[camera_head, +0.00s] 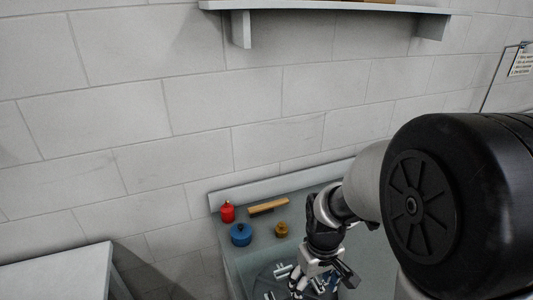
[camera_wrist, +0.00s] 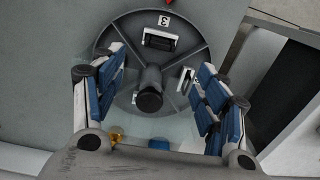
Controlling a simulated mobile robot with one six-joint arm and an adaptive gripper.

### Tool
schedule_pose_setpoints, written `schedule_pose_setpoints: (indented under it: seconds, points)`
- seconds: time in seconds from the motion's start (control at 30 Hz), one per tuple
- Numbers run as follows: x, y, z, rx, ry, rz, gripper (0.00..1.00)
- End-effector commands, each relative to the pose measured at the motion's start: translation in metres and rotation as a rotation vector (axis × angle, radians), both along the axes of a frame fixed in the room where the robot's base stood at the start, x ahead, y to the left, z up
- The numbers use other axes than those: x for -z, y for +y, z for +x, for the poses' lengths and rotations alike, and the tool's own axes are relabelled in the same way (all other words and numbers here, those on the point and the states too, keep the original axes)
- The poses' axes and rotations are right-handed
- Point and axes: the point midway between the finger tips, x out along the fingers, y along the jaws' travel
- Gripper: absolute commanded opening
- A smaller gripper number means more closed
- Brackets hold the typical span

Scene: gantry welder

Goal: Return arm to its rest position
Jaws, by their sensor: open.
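My gripper (camera_wrist: 160,95) is open, its blue-padded fingers spread wide in the wrist view with nothing between the pads. Beyond the fingers is a round dark grey fixture (camera_wrist: 185,60) with a central black knob (camera_wrist: 149,97) and a plate marked 3 (camera_wrist: 164,20). In the head view my gripper (camera_head: 312,284) points down over the workbench (camera_head: 243,270), above the round fixture. My arm is bent and reaches out from the right side. Part of the fixture is hidden behind my gripper in the head view.
A red container (camera_head: 227,212), a blue pot (camera_head: 241,235), a brass-coloured piece (camera_head: 282,230) and a wooden-handled brush-like item (camera_head: 268,207) stand on the bench's back left. A wall shelf (camera_head: 330,6) hangs above. A grey surface (camera_head: 60,275) is at lower left, with a gap between.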

Motion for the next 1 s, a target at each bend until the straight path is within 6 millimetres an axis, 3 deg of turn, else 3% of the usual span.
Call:
schedule_pose_setpoints:
  seconds: [0.13, 0.27, 0.4, 0.53, 0.8, 1.0]
  points:
    - [-0.028, 0.000, -0.007, 0.026, -0.044, 0.001, 0.67]
    - [-0.072, 0.000, -0.027, 0.079, -0.117, 0.004, 0.67]
    - [-0.115, -0.001, -0.058, 0.145, -0.202, 0.014, 0.67]
    - [-0.145, -0.001, -0.090, 0.205, -0.276, 0.027, 0.67]
    - [-0.170, -0.001, -0.141, 0.293, -0.384, 0.056, 0.67]
    - [-0.172, -0.001, -0.150, 0.311, -0.404, 0.062, 0.67]
